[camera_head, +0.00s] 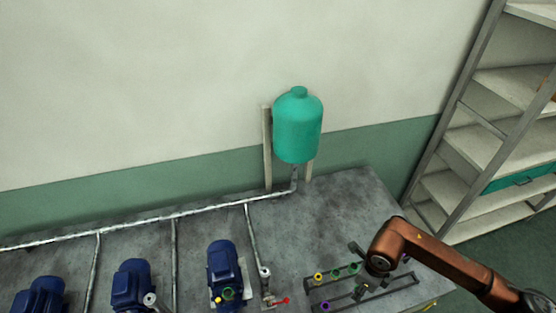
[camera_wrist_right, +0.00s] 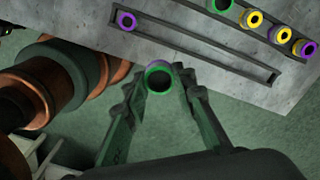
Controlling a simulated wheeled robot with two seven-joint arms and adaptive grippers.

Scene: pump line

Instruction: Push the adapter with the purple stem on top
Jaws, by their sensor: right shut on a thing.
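My right gripper (camera_wrist_right: 158,92) is shut on a ring-shaped adapter (camera_wrist_right: 158,80) in the right wrist view. The adapter has a green rim facing the camera and a purple edge showing behind it. In the head view my right arm comes in from the right, and I cannot make out the held adapter. A pump (camera_head: 222,262) has green and yellow ring parts at its front. My left gripper is out of view.
The rack (camera_wrist_right: 225,62) has a second row with green, yellow and purple rings. More blue pumps (camera_head: 131,284) stand at the left on pipes. A red-handled valve (camera_head: 275,301) stands between pump and rack. A teal tank (camera_head: 298,128) and shelves (camera_head: 505,140) are behind.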

